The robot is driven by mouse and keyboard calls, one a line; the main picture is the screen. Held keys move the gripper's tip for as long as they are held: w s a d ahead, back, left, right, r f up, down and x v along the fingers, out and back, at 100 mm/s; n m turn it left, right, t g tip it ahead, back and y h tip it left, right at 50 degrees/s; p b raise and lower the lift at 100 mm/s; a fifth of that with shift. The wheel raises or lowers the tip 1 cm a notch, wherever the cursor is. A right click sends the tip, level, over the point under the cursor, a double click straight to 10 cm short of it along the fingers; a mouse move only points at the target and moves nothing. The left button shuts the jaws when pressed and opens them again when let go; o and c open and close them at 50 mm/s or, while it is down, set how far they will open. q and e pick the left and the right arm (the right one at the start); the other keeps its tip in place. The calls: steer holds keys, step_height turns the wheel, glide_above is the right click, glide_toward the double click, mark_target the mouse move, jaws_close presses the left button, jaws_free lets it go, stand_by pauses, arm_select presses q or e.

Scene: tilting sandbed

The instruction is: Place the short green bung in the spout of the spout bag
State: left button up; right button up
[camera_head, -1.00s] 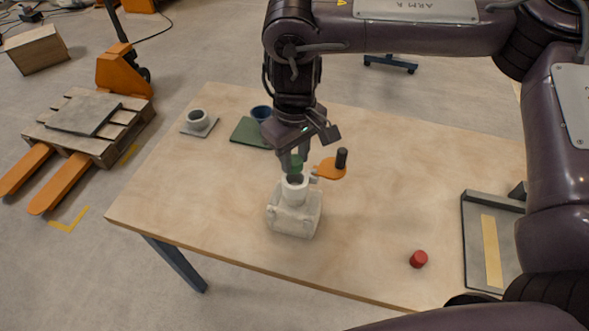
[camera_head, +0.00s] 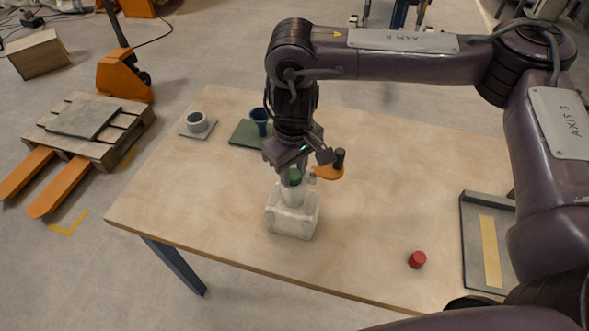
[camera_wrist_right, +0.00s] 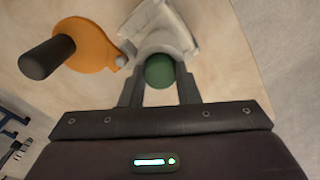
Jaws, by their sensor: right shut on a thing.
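The spout bag (camera_head: 293,222) is a whitish block-like bag standing on the table, with a round pale spout (camera_head: 293,194) pointing up. The short green bung (camera_head: 294,178) is at the spout's mouth; it also shows in the right wrist view (camera_wrist_right: 160,72), between the fingers and against the spout's rim. My right gripper (camera_head: 291,174) points down over the spout and is shut on the green bung. I cannot tell how far the bung sits inside the spout, as the fingers and bung hide the opening. My left gripper is not in view.
An orange paddle (camera_head: 328,172) with a black knob (camera_head: 339,158) sits close beside the spout. A red bung (camera_head: 417,260) lies right of the bag. The table's front is clear.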

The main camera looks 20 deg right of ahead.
mark_target(293, 174)
steer(key=shift+s+f, duration=0.5)
steer(key=shift+f, duration=0.4)
steer(key=o, duration=1)
steer(key=shift+c, duration=0.2)
steer(key=shift+r, duration=0.35)
steer(key=shift+o, duration=0.3)
steer(key=r, duration=0.1)
steer(key=w+r, duration=0.1)
steer(key=r, duration=0.2)
steer(key=shift+w+a, duration=0.2)
steer(key=shift+w, duration=0.05)
step_height(293, 174, up, 9)
steer(key=shift+s+d, duration=0.2)
steer(key=shift+f, duration=0.15)
